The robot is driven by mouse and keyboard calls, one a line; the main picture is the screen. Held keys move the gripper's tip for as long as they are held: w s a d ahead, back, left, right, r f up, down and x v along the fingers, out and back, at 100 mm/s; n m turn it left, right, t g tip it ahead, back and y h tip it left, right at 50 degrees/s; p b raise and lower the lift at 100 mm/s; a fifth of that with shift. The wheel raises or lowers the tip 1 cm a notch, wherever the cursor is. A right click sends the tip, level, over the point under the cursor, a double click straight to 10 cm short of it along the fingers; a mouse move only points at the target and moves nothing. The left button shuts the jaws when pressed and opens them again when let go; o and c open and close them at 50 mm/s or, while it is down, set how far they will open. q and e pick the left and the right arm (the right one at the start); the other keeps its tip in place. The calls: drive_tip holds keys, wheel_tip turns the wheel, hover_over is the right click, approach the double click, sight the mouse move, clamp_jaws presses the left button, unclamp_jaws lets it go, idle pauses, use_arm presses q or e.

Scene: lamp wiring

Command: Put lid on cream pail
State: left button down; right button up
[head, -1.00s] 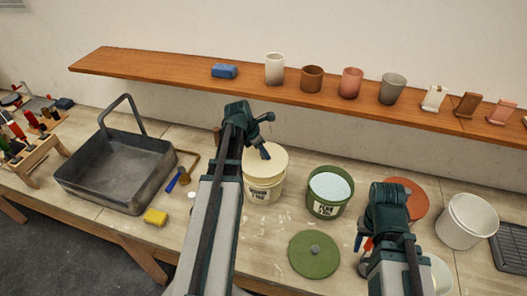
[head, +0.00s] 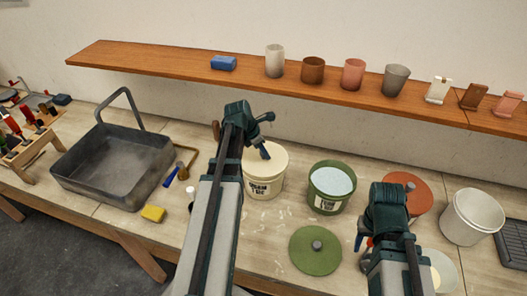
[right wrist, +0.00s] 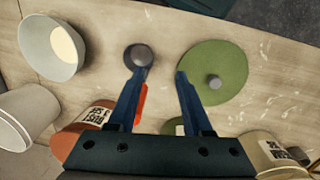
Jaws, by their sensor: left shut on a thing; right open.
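The cream pail (head: 263,187), with a dark-lettered label, stands on the bench left of the green pail. A cream lid (head: 277,160) lies across its top, looking level; whether it is fully seated I cannot tell. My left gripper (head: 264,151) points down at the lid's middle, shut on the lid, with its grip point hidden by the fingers. Part of the cream pail shows at the lower right of the right wrist view (right wrist: 277,152). My right gripper (right wrist: 156,76) is open and empty above the bench, between a grey round-headed tool (right wrist: 138,56) and the green lid (right wrist: 231,68).
An open green pail (head: 325,201) with pale contents stands right of the cream pail. A terracotta pail (head: 413,186) and white bucket (head: 472,217) stand further right. A grey tray (head: 112,165) and yellow sponge (head: 153,214) are left. A shelf of cups (head: 180,67) runs behind.

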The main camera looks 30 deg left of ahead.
use_arm(q)
drive_tip(key=shift+f+b, duration=0.75)
drive_tip(key=shift+c, duration=2.4)
unclamp_jaws()
drive_tip(key=p+v, duration=1.3)
drive_tip(key=v, duration=0.1)
drive_tip(key=shift+w, duration=0.2)
drive_tip(key=shift+f, duration=0.1)
